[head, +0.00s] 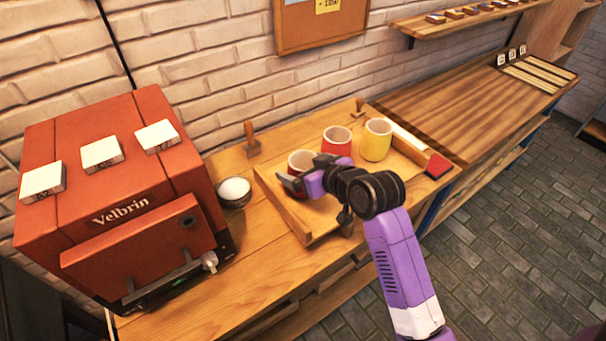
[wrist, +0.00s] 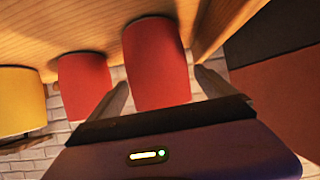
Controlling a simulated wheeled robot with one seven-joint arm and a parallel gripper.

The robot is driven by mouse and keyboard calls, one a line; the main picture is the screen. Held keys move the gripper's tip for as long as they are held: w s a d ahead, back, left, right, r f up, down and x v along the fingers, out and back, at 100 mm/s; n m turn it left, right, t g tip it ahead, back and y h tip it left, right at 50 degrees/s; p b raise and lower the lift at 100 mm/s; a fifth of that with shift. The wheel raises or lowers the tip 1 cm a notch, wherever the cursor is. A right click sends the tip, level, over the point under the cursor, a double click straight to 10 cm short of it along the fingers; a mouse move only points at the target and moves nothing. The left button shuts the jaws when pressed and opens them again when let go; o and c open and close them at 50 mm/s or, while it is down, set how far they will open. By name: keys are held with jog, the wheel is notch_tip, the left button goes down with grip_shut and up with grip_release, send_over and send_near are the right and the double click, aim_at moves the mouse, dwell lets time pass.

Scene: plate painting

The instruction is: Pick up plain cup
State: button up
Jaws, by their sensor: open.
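Three cups stand in a row in a wooden tray (head: 293,222). The left cup (head: 299,157) is red and partly hidden behind my gripper in the head view. A red cup (head: 337,143) is in the middle and a yellow cup (head: 376,142) at the right. My gripper (head: 291,184) is open at the left cup. In the wrist view the fingers of my gripper (wrist: 162,82) lie either side of a red cup (wrist: 157,60), with another red cup (wrist: 85,85) and the yellow cup (wrist: 22,100) to the left.
A red oven-like machine (head: 110,195) marked Velbrin stands left, with white blocks on top. A dark bowl of white material (head: 234,193) sits between it and the tray. Wooden-handled tools (head: 251,140) stand behind. A red pad (head: 438,166) lies right; the far-right counter (head: 460,105) is mostly clear.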

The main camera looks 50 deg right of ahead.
jog(key=shift+x, duration=1.5)
jog(key=shift+c, duration=0.2)
jog(key=c, duration=1.7)
